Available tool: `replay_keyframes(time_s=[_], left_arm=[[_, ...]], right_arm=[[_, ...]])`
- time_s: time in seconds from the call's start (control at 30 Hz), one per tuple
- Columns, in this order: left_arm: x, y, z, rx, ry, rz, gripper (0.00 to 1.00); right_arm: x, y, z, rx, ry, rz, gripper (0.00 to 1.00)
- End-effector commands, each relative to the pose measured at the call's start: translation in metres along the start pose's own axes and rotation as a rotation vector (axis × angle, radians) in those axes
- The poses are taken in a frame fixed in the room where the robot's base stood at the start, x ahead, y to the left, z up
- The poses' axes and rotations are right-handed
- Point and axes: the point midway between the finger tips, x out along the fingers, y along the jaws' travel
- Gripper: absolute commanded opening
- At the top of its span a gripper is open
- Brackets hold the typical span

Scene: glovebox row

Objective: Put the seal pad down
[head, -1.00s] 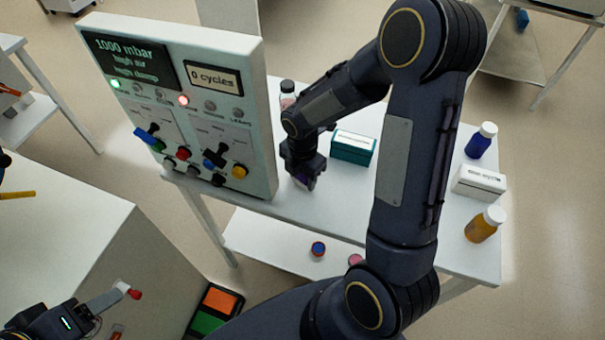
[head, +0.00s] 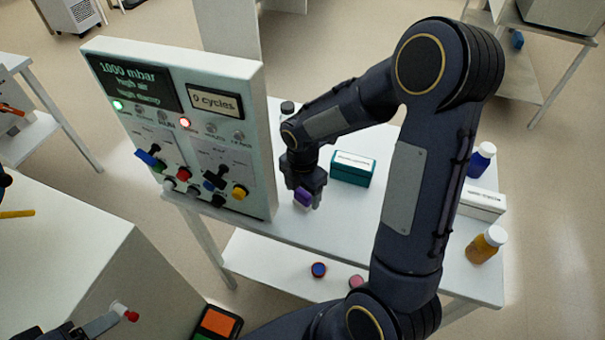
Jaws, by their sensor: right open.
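A small purple block, which I take to be the seal pad (head: 302,197), is at the fingertips of my right gripper (head: 306,196), over the white table close to the panel's right side. My right gripper points down and is open, with the pad at or between its fingers. I cannot tell whether the pad touches the tabletop.
The control panel (head: 180,70) stands left of the gripper. A teal box (head: 352,169) is just right of it. A dark-capped bottle (head: 287,109) is behind; a blue bottle (head: 481,160), a white box (head: 482,204) and an amber bottle (head: 486,245) are at the right. The table (head: 335,225) front is clear.

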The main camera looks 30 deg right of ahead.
Motion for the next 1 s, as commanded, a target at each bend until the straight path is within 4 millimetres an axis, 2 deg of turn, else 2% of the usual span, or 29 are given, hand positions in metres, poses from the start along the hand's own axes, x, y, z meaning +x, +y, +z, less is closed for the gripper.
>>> replay_keyframes(time_s=[0.1, 0.3, 0.5, 0.6, 0.67, 0.77, 0.9, 1.0], left_arm=[[0.000, 0.000, 0.000, 0.000, 0.000, 0.000, 0.63], [-0.001, 0.000, 0.000, 0.000, 0.000, 0.000, 0.63], [-0.001, 0.000, 0.000, 0.000, 0.000, 0.000, 0.63], [-0.001, 0.000, 0.000, 0.000, 0.000, 0.000, 0.63], [-0.001, 0.000, 0.000, 0.000, 0.000, 0.000, 0.63], [-0.001, 0.000, 0.000, 0.000, 0.000, 0.000, 0.63], [-0.001, 0.000, 0.000, 0.000, 0.000, 0.000, 0.63], [-0.001, 0.000, 0.000, 0.000, 0.000, 0.000, 0.63]], right_arm=[[-0.029, 0.002, 0.001, 0.000, -0.002, 0.009, 0.68], [-0.069, 0.001, 0.000, 0.000, -0.001, 0.006, 0.68], [-0.090, 0.000, 0.000, 0.001, 0.000, 0.003, 0.68], [-0.100, -0.006, -0.002, 0.069, 0.009, 0.022, 0.68], [-0.110, -0.016, -0.004, 0.176, 0.025, 0.049, 0.68], [-0.130, -0.044, -0.014, 0.484, 0.086, 0.119, 0.68], [-0.152, -0.090, -0.039, 1.037, 0.249, 0.208, 0.68], [-0.159, -0.116, -0.058, 1.393, 0.392, 0.235, 0.68]])
